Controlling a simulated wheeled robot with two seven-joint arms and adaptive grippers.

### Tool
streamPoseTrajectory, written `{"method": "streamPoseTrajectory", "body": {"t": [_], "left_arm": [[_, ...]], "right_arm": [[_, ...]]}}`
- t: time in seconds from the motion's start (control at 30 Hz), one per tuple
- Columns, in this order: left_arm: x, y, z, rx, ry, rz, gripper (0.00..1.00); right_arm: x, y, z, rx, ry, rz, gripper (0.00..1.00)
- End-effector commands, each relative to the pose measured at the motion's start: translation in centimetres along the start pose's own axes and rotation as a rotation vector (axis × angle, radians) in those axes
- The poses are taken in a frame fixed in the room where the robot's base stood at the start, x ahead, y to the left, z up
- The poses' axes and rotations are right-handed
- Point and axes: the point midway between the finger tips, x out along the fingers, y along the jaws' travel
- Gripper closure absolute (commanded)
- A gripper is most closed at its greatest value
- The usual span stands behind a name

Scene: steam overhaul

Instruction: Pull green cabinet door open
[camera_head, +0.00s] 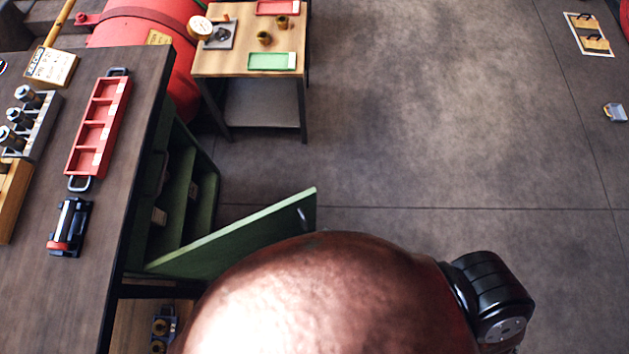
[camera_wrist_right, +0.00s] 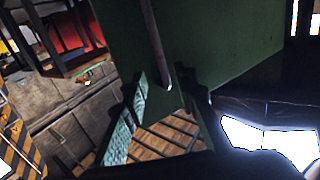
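The green cabinet door (camera_head: 240,234) stands swung out wide from the green cabinet (camera_head: 178,205), and shelves show inside. A small metal handle (camera_head: 302,216) is near the door's free edge. In the right wrist view the door (camera_wrist_right: 230,45) fills the upper middle, with the handle bar (camera_wrist_right: 153,45) running down its face. My right gripper (camera_wrist_right: 163,88) is open, its fingers spread on either side of the bar's lower end. A gap shows beside the bar; I cannot tell whether either finger touches the door. My left gripper is not in view.
The cabinet's worktop (camera_head: 95,250) holds a red tray (camera_head: 98,128) and a black-and-red tool (camera_head: 69,228). A small wooden table (camera_head: 240,62) stands beyond the door. Open floor (camera_head: 430,120) lies to the right. A large rounded brown shape blocks the head view's lower middle.

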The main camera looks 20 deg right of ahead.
Motion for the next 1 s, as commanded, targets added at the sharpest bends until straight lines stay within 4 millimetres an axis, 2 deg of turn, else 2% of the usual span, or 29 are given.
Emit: {"method": "streamPoseTrajectory", "body": {"t": [0.1,0.2,0.53,0.6,0.67,0.77,0.87,0.9,0.97,1.0], "left_arm": [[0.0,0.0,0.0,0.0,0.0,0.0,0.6],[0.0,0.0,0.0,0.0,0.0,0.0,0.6],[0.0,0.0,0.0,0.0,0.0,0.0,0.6],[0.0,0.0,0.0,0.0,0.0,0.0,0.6],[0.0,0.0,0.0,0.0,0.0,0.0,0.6],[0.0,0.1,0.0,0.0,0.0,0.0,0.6],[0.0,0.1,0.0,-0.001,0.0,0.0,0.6],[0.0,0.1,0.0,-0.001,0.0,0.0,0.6],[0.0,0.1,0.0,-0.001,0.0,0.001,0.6],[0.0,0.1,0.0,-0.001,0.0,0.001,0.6]], "right_arm": [[-1.7,0.0,0.0,0.0,-0.001,0.0,0.74],[-2.4,0.0,0.0,0.001,0.0,0.001,0.74],[-2.8,0.1,0.0,0.0,0.001,0.001,0.74],[-2.8,0.1,0.2,0.0,-0.005,0.003,0.79],[-2.9,0.5,1.3,0.0,-0.034,0.013,0.83],[-3.9,2.2,5.8,0.001,-0.159,0.058,0.9],[-6.8,4.9,13.7,0.017,-0.389,0.138,0.96],[-8.7,5.9,17.3,0.032,-0.501,0.176,0.99],[-12.5,7.0,22.6,0.064,-0.679,0.232,1.0],[-15.4,7.3,25.8,0.089,-0.796,0.266,1.0]]}}
